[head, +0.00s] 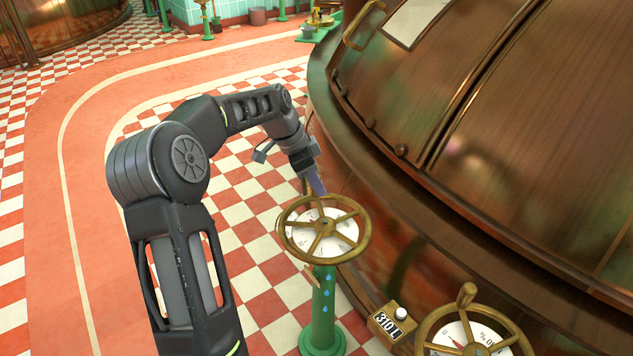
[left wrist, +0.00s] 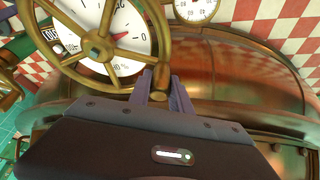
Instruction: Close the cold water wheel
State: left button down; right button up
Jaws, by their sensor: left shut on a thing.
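The cold water wheel (head: 323,226) is a brass spoked wheel over a white dial, on a green post (head: 323,305) marked with blue drops. It also shows at the upper left of the left wrist view (left wrist: 98,47). There a red pointer shows on the dial, near a 0. My left gripper (head: 317,188) is at the wheel's far rim. In the left wrist view its purple fingers (left wrist: 162,88) are shut around the wheel's upright brass handle (left wrist: 161,78), which they partly hide. My right gripper is not in view.
A big copper kettle (head: 520,130) fills the right side. A second brass wheel (head: 428,325) with a knob stands at the lower right, beside a counter box reading 310 L (head: 384,323). Open checkered floor (head: 245,215) lies left of the post.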

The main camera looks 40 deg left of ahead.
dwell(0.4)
pick_arm(q)
jog(key=shift+r, duration=0.15)
jog(key=shift+w+d+m+h+p, duration=0.3)
jog(key=shift+w+d+m+p, duration=0.5)
jog(key=shift+p, duration=0.4)
jog(key=shift+d, duration=0.1)
jog(key=c, duration=1.2)
grip_release()
